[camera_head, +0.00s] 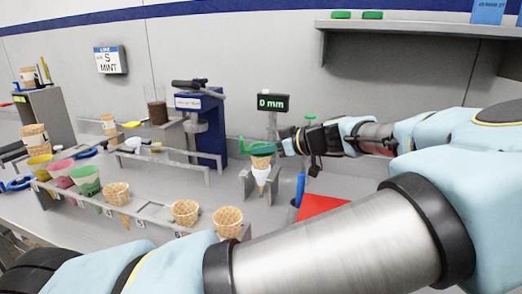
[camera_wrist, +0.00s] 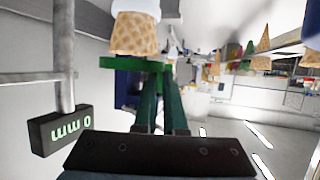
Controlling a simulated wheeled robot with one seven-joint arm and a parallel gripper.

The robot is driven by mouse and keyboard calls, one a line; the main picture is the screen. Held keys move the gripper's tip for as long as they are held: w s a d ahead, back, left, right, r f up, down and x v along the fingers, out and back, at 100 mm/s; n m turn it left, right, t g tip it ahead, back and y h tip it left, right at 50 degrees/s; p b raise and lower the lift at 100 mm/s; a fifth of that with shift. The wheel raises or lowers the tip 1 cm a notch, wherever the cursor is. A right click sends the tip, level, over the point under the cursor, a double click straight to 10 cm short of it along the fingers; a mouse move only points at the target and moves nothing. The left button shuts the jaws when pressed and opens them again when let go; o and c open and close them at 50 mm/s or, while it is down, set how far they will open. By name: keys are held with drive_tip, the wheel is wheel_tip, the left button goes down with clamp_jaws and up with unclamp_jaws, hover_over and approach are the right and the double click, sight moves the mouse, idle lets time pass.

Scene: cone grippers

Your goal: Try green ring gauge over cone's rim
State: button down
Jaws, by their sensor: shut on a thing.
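The green ring gauge (camera_head: 262,149) is held level at the top of a waffle cone (camera_head: 261,163), which stands upright in a white sleeve in a small grey stand (camera_head: 250,182). In the wrist view, which is upside down, the ring (camera_wrist: 120,62) lies right at the rim of the cone (camera_wrist: 134,36). I cannot tell whether it rests on the rim, hovers just above it or has slipped around it. My gripper (camera_head: 284,146) is shut on the gauge from the right side; its fingers also show in the wrist view (camera_wrist: 157,84).
A display (camera_head: 273,103) reading 0 mm stands behind the cone. A rack (camera_head: 150,211) of cones and coloured cups runs along the left front. A blue press (camera_head: 208,125) stands back left. A red block (camera_head: 320,205) lies near my arm. A shelf (camera_head: 420,25) hangs upper right.

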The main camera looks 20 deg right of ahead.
drive_tip(key=shift+f+b, duration=0.3)
drive_tip(key=shift+f, duration=0.1)
idle(0.3)
drive_tip(key=c, duration=0.9)
unclamp_jaws()
drive_tip(key=b+v, duration=0.2)
drive_tip(key=v, duration=0.8)
drive_tip(key=shift+s+d+r+b, duration=0.1)
drive_tip(key=shift+s+d+b, duration=0.1)
drive_tip(key=shift+s+b, duration=0.15)
drive_tip(key=shift+r, duration=0.1)
